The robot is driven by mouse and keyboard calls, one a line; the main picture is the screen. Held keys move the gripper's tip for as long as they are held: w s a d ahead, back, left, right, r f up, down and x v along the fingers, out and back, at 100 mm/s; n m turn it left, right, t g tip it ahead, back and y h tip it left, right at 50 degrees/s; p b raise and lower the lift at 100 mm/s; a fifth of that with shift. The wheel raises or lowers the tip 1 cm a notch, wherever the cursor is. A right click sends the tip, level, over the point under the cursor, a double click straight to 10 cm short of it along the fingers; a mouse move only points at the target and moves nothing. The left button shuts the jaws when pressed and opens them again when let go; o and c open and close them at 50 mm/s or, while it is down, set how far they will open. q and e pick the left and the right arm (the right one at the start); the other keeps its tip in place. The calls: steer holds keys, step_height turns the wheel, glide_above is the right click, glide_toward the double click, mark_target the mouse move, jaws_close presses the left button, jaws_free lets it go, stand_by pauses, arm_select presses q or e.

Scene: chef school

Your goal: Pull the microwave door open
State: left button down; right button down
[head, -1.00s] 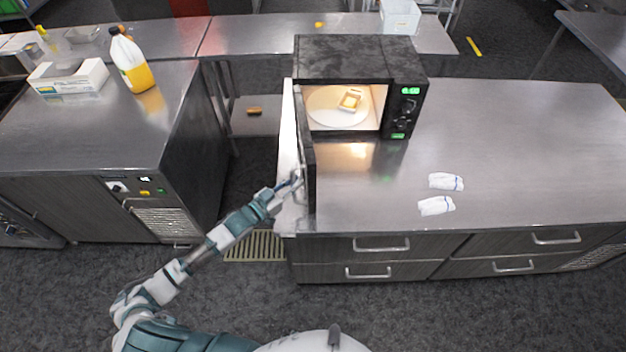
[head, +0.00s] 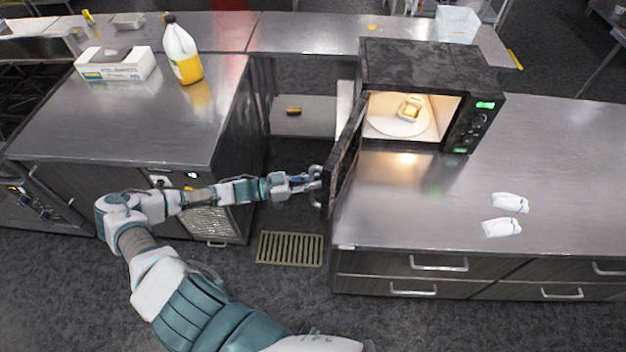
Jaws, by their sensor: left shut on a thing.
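The black microwave (head: 432,66) stands on the steel counter at the upper right. Its door (head: 345,160) is swung wide open to the left, past the counter's left edge. The lit inside shows a round plate (head: 385,124) with a small food box (head: 410,108) on it. My left gripper (head: 313,180) is shut on the door handle (head: 316,186) at the door's free edge; the fingers are small in the view. My right gripper is not in view.
Two white cloth-like items (head: 502,228) lie on the right counter (head: 420,205). The left counter (head: 130,135) holds a yellow-filled bottle (head: 182,55) and a white box (head: 115,64). A gap with a floor grate (head: 290,249) lies between the counters.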

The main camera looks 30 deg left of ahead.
arm_select(q)
steer(key=shift+w+r, duration=0.1)
steer(key=shift+r, duration=0.1)
steer(key=shift+a, duration=0.5)
steer(key=c, duration=1.3)
jaws_free()
steer(key=shift+a, duration=0.3)
steer(key=shift+o, duration=0.8)
steer(key=shift+a+f, duration=0.25)
steer(key=shift+a, duration=0.1)
steer(key=v, duration=1.1)
steer(key=shift+s+a, duration=0.15)
steer(key=shift+s, duration=0.1)
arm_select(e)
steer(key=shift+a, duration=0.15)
